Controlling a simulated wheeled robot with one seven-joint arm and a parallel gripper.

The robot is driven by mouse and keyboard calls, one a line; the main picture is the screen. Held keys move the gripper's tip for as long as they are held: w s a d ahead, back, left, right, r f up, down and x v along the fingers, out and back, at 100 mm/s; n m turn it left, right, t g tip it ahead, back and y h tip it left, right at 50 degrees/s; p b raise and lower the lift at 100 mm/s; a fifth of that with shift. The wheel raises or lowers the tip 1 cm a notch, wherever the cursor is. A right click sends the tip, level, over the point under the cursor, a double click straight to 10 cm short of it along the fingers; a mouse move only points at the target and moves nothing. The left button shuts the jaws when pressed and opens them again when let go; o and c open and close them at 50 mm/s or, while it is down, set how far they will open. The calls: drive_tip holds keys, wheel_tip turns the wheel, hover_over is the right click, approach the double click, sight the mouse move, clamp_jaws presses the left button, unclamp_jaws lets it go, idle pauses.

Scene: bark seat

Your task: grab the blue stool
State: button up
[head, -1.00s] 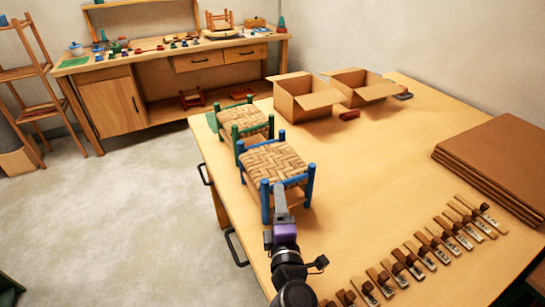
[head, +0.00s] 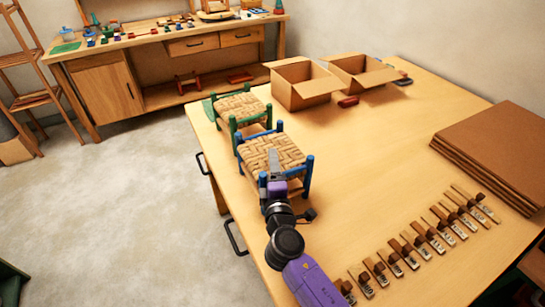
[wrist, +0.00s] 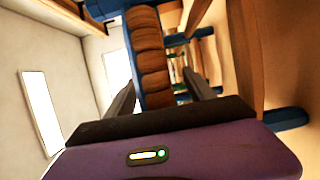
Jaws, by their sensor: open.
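The blue stool (head: 272,150), with blue posts and a woven tan seat, stands upright near the table's left edge. My gripper (head: 273,162) is at its near side, with a finger overlapping the woven seat in the head view. In the wrist view, my gripper (wrist: 162,92) is open, with one finger on each side of the woven seat edge (wrist: 151,55). The blue rails (wrist: 195,35) show beyond the right finger. I cannot tell whether either finger touches the seat. The lower near part of the stool is partly hidden by my arm.
A green stool (head: 238,105) stands right behind the blue one. Two open cardboard boxes (head: 302,88) and a small red object (head: 348,101) lie farther back. Brown boards (head: 490,150) and a row of wooden pieces (head: 420,240) are at right. The table's middle is clear.

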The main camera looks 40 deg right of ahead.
drive_tip(key=shift+w, duration=0.1)
clamp_jaws()
drive_tip(key=shift+r, duration=0.1)
idle(0.4)
